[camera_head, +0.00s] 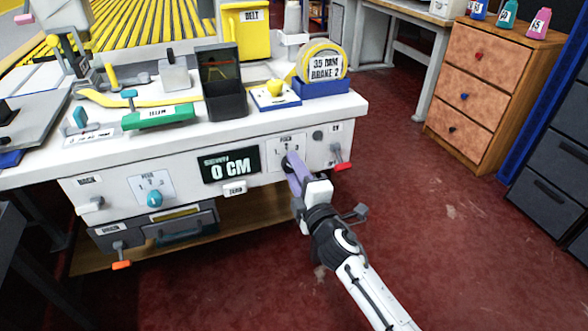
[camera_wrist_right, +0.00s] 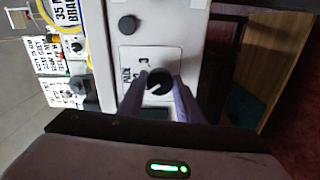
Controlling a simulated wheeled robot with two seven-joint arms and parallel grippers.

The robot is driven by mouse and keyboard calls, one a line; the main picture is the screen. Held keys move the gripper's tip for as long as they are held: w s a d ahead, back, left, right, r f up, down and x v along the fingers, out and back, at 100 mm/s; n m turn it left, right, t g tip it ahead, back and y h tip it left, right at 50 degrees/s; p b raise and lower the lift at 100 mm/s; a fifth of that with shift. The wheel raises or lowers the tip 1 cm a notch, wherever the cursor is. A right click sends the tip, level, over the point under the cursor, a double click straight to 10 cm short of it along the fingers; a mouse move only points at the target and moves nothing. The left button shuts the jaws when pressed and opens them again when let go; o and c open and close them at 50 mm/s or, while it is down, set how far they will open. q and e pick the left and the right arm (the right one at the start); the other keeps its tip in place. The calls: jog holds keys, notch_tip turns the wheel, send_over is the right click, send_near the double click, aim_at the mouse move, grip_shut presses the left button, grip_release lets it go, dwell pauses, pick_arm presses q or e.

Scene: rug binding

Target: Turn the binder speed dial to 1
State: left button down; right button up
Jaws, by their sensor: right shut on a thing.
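The white binder table (camera_head: 80,196) has two dials on its front panel. The left dial has a teal knob (camera_head: 154,198) on a plate numbered 1 to 3; its small heading is hard to read. The right dial has a dark round knob (camera_head: 286,161) on a similar numbered plate (camera_head: 287,142), its heading also unclear. My right gripper (camera_head: 290,165) is shut on this dark knob. In the right wrist view its purple fingers (camera_wrist_right: 159,92) lie on either side of the knob (camera_wrist_right: 158,80). The knob's pointer setting cannot be read. My left gripper is out of view.
A display reading 0 CM (camera_head: 231,165) sits between the dials. A red-handled lever (camera_head: 342,165) sticks out right of the gripped knob. An orange-tipped lever (camera_head: 121,264) is low at left. A wooden drawer cabinet (camera_head: 490,90) stands at right; the red floor before it is clear.

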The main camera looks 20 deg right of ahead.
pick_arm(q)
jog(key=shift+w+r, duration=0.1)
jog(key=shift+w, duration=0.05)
pick_arm(e)
jog(key=shift+n, duration=0.6)
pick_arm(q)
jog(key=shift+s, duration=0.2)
pick_arm(e)
jog(key=o, duration=1)
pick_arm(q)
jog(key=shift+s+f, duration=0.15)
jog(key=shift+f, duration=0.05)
pick_arm(e)
jog(key=shift+o, duration=0.2)
pick_arm(q)
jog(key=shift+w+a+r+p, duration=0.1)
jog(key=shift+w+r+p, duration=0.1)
jog(key=shift+p, duration=0.25)
pick_arm(e)
jog(key=s, duration=1)
jog(key=shift+s+d, duration=0.15)
jog(key=shift+s, duration=0.05)
